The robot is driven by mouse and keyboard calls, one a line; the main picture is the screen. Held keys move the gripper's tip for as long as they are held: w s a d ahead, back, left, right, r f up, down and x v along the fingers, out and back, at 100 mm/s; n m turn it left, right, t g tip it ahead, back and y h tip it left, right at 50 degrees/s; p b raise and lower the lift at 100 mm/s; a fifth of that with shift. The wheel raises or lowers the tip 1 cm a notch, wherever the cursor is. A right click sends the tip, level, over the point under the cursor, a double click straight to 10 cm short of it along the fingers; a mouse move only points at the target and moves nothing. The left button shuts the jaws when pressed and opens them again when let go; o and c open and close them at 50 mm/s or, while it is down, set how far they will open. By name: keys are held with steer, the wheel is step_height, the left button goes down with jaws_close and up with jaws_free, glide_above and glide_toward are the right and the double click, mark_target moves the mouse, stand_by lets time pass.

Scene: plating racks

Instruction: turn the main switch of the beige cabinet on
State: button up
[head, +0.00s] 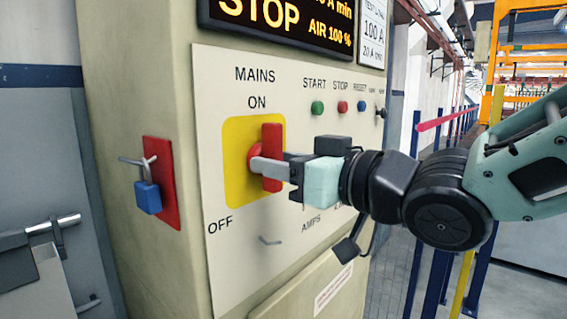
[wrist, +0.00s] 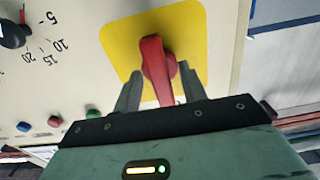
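The main switch has a red handle (head: 273,140) on a yellow plate (head: 234,132) on the front of the beige cabinet (head: 131,92). In the head view the handle stands upright, its upper end towards the ON label; OFF is printed at lower left. My gripper (head: 262,168) is at the handle, with one grey finger crossing its lower half. In the wrist view the red handle (wrist: 154,65) lies between the two spread fingers of my gripper (wrist: 160,82). A gap shows on the left finger's side; the right finger is close to the handle, contact unclear.
A blue padlock (head: 148,197) hangs on a red plate at the cabinet's left side. Green, red and blue buttons (head: 342,107) and a black knob sit right of the switch. A lit display (head: 285,25) is above. Blue posts (head: 408,160) stand at right.

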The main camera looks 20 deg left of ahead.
steer(key=shift+d, duration=0.1)
steer(key=b+v, duration=0.2)
steer(key=v, duration=1.5)
steer(key=shift+s+d, duration=0.1)
steer(key=w+d+f+m+t+h, duration=0.1)
steer(key=w+d+f+m+h, duration=0.15)
steer(key=f+h, duration=0.5)
steer(key=w+d+f+m+h, duration=0.1)
steer(key=d+f+m+h, duration=0.25)
steer(key=f, duration=0.65)
steer(key=s+d+f+g+h, duration=0.2)
steer(key=s+f+g, duration=0.2)
steer(key=s, duration=0.3)
steer(key=s+d+f+g+h, duration=0.3)
steer(key=s+f, duration=0.2)
steer(key=s, duration=0.2)
steer(key=shift+d+f+g, duration=0.25)
steer(key=shift+g, duration=0.15)
